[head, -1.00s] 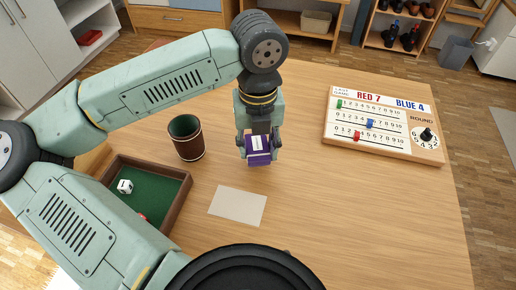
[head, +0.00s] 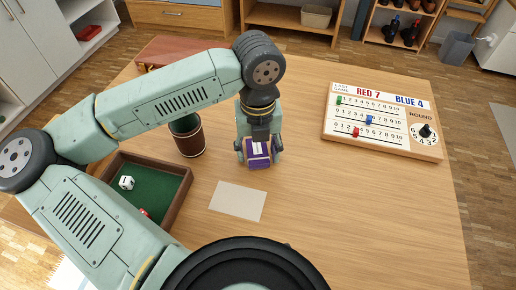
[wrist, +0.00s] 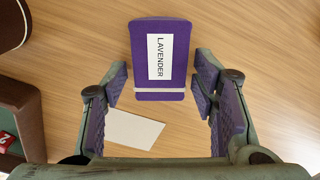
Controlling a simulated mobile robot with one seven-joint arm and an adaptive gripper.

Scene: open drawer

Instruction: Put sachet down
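The purple sachet (head: 258,152) with a white "LAVENDER" label appears to rest on the wooden table, label face visible. It also shows in the wrist view (wrist: 160,60). My gripper (head: 259,158) is over it, pointing down, with a finger on each side. In the wrist view the fingers (wrist: 160,84) stand apart, with a narrow gap between each fingertip and the sachet. The sachet's underside is hidden.
A pale card (head: 238,201) lies in front of the sachet. A dark brown cup (head: 188,138) stands to the left, partly behind my arm. A green-lined dice tray (head: 165,187) is at front left. A scoreboard (head: 382,119) lies at right. Table between is clear.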

